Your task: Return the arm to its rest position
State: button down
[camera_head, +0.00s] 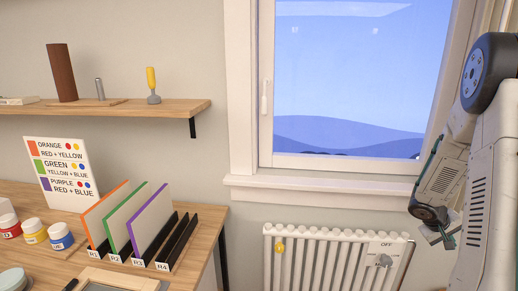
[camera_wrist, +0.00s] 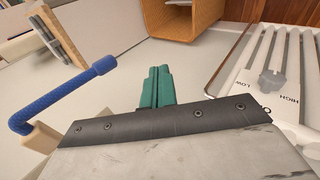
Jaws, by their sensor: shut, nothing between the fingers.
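My arm is folded up at the right edge of the head view. The grey wrist body fills the bottom of that view.
The white radiator (camera_head: 335,255) with its dial (camera_head: 383,261) is below the window. The desk (camera_head: 190,262) at left holds a rack with coloured panels, paint jars and a colour sign (camera_head: 62,172). The wrist view shows a blue bar (camera_wrist: 62,105) and a wooden box (camera_wrist: 182,18).

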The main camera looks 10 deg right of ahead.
jog(key=s+a+r+n+t+y, duration=0.1)
jog(key=s+a+r, duration=0.4)
jog(key=a, duration=1)
jog(key=s+a+r+n+t+y, duration=0.1)
jog(key=s+a+r+y, duration=0.3)
jog(key=a+r, duration=0.6)
jog(key=s+a+r+n+t+y, duration=0.1)
jog(key=s+a+r+y, duration=0.2)
jog(key=a, duration=1.7)
jog(key=s+r, duration=0.4)
jog(key=r, duration=0.1)
jog(key=shift+s+a, duration=0.25)
jog(key=shift+a, duration=0.05)
jog(key=shift+d, duration=0.15)
